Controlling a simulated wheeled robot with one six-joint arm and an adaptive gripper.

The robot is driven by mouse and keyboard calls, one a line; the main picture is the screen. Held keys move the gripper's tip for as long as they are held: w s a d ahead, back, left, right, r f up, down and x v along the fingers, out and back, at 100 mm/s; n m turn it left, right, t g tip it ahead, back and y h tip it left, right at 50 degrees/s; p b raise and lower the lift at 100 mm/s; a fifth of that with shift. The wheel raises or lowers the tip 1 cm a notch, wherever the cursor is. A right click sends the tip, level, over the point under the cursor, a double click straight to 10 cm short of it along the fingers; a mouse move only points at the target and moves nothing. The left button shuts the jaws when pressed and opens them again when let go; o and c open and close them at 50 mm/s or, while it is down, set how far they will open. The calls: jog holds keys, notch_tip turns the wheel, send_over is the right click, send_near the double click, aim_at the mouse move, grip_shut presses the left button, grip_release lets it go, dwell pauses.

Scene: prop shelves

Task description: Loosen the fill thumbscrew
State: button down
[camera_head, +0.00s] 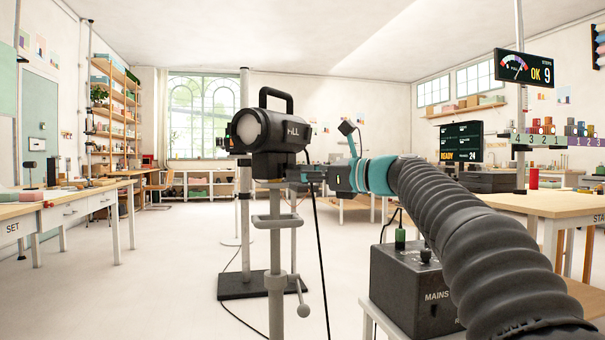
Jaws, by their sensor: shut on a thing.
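The fill lamp (262,128), a black barrel-shaped light with a top handle and partly readable white lettering, sits on a dark mount (268,166) atop a grey stand (275,245). My gripper (300,174) reaches in from the right on my teal-and-black arm. Its fingers are shut at the right side of the mount, just below the lamp. The fill thumbscrew is hidden between the fingers, so its shape and turn do not show. The lamp appears upright on its stand.
A black box marked MAINS (415,290) stands on a low table at lower right, under my arm. A wooden table (545,204) is at right and a bench (75,207) at left. A black cable hangs beside the stand. Open floor lies left of the stand.

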jog(key=n, duration=0.4)
jog(key=n+b, duration=0.1)
jog(key=n, duration=0.4)
jog(key=shift+w, duration=0.1)
jog(key=shift+r+n+b, duration=0.15)
jog(key=shift+n+b, duration=0.15)
jog(key=shift+n, duration=3.95)
jog(key=shift+r+n+b, duration=0.15)
jog(key=shift+n+b, duration=0.1)
jog(key=shift+n, duration=4.05)
jog(key=shift+r+n+b, duration=0.15)
jog(key=shift+n+b, duration=0.15)
jog(key=shift+n, duration=3.95)
jog(key=c, duration=0.8)
grip_release()
